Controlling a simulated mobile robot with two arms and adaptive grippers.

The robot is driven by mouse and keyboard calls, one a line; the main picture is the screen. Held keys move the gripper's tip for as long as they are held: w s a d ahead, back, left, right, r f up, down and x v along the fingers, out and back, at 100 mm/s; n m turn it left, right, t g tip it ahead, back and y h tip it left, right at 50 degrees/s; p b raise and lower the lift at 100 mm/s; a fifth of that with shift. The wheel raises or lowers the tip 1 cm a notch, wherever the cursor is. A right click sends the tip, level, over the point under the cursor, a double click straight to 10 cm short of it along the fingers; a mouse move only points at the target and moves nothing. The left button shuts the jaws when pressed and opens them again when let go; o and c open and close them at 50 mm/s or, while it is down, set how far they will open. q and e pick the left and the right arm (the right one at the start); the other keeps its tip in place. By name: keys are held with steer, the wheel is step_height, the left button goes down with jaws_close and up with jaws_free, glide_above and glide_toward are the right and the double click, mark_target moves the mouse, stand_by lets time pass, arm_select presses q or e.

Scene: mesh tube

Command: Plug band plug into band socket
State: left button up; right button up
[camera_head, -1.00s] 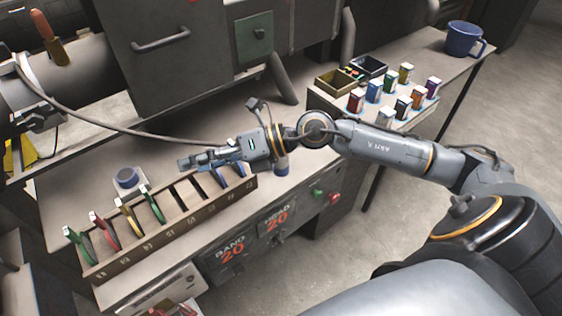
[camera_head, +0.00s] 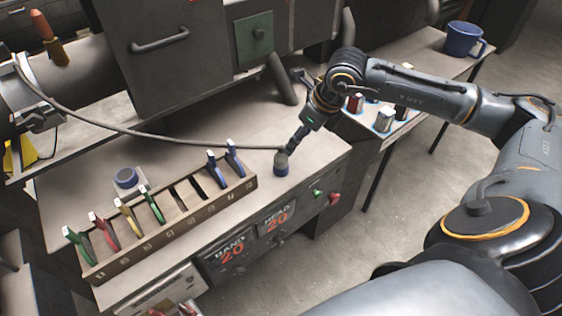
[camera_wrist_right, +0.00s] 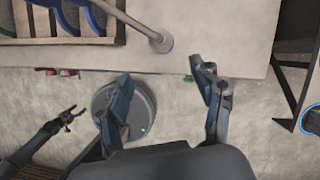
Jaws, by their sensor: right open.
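The band plug (camera_head: 281,164), a grey plug with a blue end on a dark cable, stands on the bench to the right of the slotted rack. It also shows in the right wrist view (camera_wrist_right: 162,42). A blue ring on a pale base (camera_head: 127,178), perhaps the band socket, sits behind the rack. My right gripper (camera_head: 296,139) points down just above and behind the plug. In the right wrist view its fingers (camera_wrist_right: 160,86) are spread and empty, with the plug ahead of the gap. A small dark gripper (camera_wrist_right: 70,116), seemingly my left, shows at the left there.
The slotted rack (camera_head: 170,226) holds red, yellow, green and blue upright pieces along the bench front. The cable (camera_head: 150,133) runs left across the bench to a pipe fitting. Coloured blocks (camera_head: 384,119) and a blue mug (camera_head: 464,39) stand on the right table.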

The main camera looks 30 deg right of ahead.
mark_target(281, 161)
steer(key=p+x, duration=0.1)
steer(key=x, duration=0.7)
steer(key=shift+w+a+f+p, duration=0.1)
steer(key=shift+w+f+p, duration=0.05)
steer(key=shift+f+p, duration=0.15)
steer(key=shift+w+f+p, duration=0.2)
steer(key=shift+f+p, duration=0.05)
steer(key=shift+p, duration=0.1)
steer(key=p+x, duration=0.1)
steer(key=x, duration=0.2)
steer(key=shift+w+f, duration=0.2)
steer(key=shift+w, duration=0.05)
steer(key=shift+w+f, duration=0.15)
steer(key=shift+f, duration=0.35)
steer(key=shift+r, duration=0.1)
steer(key=c, duration=1.1)
